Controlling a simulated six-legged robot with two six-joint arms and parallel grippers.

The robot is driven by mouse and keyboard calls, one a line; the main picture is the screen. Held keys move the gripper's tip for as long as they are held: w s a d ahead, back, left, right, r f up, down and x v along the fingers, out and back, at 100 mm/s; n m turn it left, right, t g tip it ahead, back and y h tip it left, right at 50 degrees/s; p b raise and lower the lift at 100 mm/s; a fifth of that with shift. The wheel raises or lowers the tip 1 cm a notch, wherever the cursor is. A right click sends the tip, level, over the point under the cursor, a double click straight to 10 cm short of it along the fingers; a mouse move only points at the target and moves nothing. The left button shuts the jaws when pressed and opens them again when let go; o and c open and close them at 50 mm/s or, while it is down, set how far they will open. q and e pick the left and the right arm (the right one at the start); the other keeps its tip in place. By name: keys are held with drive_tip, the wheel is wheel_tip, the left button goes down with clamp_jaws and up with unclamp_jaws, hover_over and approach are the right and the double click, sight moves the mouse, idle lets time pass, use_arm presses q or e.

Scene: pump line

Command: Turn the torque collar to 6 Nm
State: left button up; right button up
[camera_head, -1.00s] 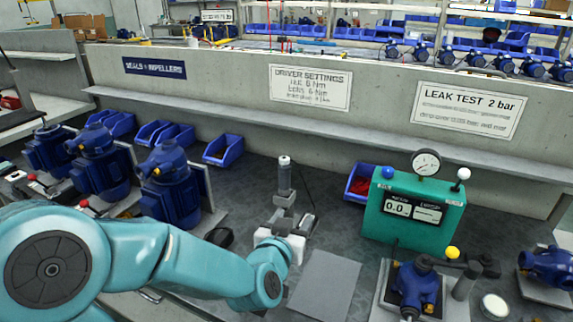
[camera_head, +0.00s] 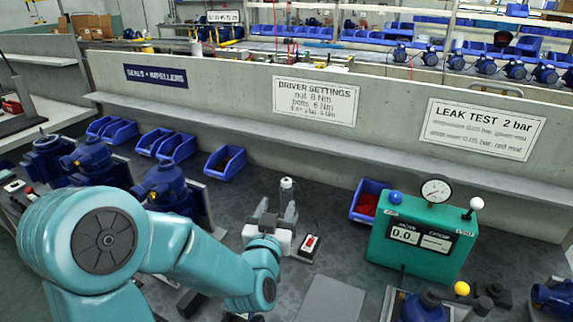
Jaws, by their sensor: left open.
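The torque driver (camera_head: 287,187) stands upright on the bench, a grey cylinder with a pale top. Its lower part is hidden by my gripper. I cannot make out its torque collar or any scale. My left gripper (camera_head: 275,212) is open, with one grey finger to the left of the driver and one at its lower right. I cannot tell whether either finger touches it. A sign (camera_head: 315,101) on the wall reads "DRIVER SETTINGS", with nut 8 Nm and bolts 6 Nm. My right gripper does not show.
A small grey box with a red button (camera_head: 310,242) lies right of the gripper. The green leak tester (camera_head: 420,245) with its gauge stands further right, beside a blue bin (camera_head: 366,213). Blue pumps (camera_head: 165,188) stand left. A grey mat (camera_head: 330,300) lies in front.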

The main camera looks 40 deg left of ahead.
sight(285, 184)
use_arm(q)
drive_tip(key=p+x, duration=0.5)
drive_tip(key=x, duration=0.7)
drive_tip(key=shift+w+f+p, duration=0.1)
drive_tip(key=shift+f+p, duration=0.05)
drive_tip(key=shift+p, duration=0.15)
drive_tip(key=c, duration=1)
